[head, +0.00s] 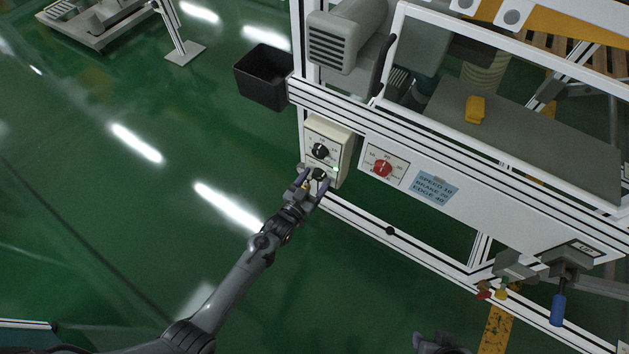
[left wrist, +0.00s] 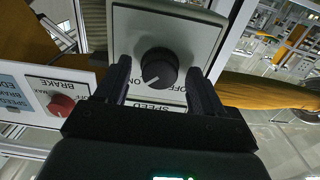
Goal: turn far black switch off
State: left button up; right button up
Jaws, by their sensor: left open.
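The black knob (head: 320,151) sits on the upper part of a cream control box on the white frame, with a dial around it. In the left wrist view the black knob (left wrist: 158,67) has a white mark pointing down and left, beside upside-down SPEED and OFF lettering. My left gripper (head: 313,177) is open at the front of the box, just below the knob in the head view. In the left wrist view its fingers (left wrist: 158,85) stand on either side of the knob's lower part; contact is unclear. Part of my right gripper (head: 440,344) shows at the bottom edge.
A red BRAKE knob (head: 382,168) is on the panel to the right, and shows in the left wrist view (left wrist: 61,105). A blue label (head: 432,186) is beside it. Green floor is clear around my left arm.

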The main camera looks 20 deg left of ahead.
pick_arm(q)
jog(key=c, duration=1.1)
jog(key=shift+o, duration=0.2)
jog(key=shift+r+n, duration=0.1)
jog(key=shift+n, duration=0.2)
jog(key=n+p, duration=0.2)
jog(key=shift+n, duration=0.3)
jog(key=n+p, duration=0.2)
jog(key=n, duration=0.3)
jog(key=n+p, duration=0.1)
jog(key=n, duration=0.4)
jog(key=n+p, duration=0.1)
jog(key=n, duration=0.3)
jog(key=shift+n, duration=0.3)
